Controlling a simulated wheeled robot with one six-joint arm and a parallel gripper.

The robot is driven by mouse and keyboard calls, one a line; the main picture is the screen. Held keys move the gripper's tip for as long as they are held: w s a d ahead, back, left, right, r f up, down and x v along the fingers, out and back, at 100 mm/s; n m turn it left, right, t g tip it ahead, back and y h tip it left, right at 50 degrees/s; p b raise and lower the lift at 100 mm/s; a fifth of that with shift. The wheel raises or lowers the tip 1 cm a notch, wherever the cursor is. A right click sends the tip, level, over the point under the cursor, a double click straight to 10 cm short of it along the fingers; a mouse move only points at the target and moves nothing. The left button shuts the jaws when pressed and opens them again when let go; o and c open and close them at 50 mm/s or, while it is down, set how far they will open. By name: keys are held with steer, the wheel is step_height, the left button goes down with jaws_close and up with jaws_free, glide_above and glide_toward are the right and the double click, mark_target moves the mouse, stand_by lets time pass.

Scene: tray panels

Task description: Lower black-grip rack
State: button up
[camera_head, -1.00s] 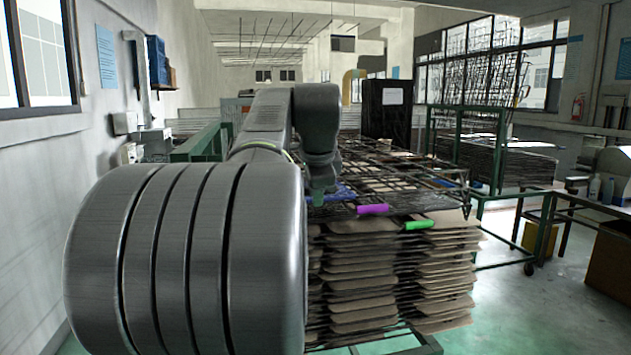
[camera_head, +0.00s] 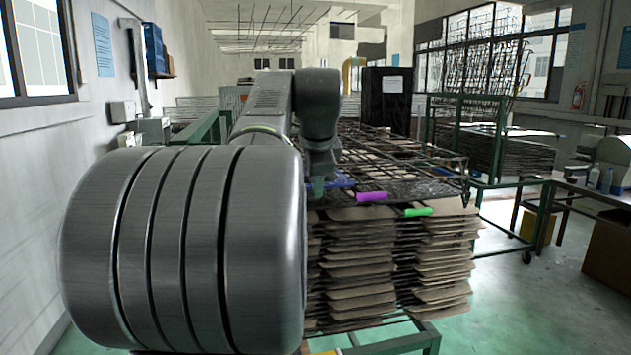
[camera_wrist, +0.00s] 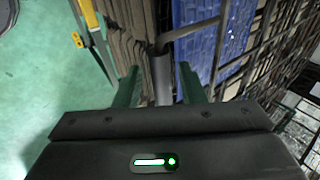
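A black grip (camera_wrist: 162,78) on a rack rod shows in the wrist view, between the two green fingers of my gripper (camera_wrist: 158,88). The fingers stand apart, with gaps visible on both sides of the grip. In the head view my gripper (camera_head: 319,187) is at the near left corner of the top rack (camera_head: 400,160). The black grip cannot be made out there, hidden by my arm and gripper. A purple grip (camera_head: 372,196) and a green grip (camera_head: 418,212) are on the near edge, to the right of my gripper.
Brown panels (camera_head: 360,275) lie stacked on racks below, on a green cart frame (camera_head: 400,343). A blue panel (camera_wrist: 212,40) is right of the grip in the wrist view. A black cabinet (camera_head: 387,105) stands behind. Open floor (camera_head: 510,310) lies to the right.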

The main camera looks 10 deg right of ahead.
steer(key=v, duration=1.3)
steer(key=shift+s, duration=0.15)
stand_by(0.3)
steer(key=x, duration=1.3)
steer(key=shift+w+f, duration=0.2)
steer(key=shift+w, duration=0.1)
steer(key=shift+r, duration=0.2)
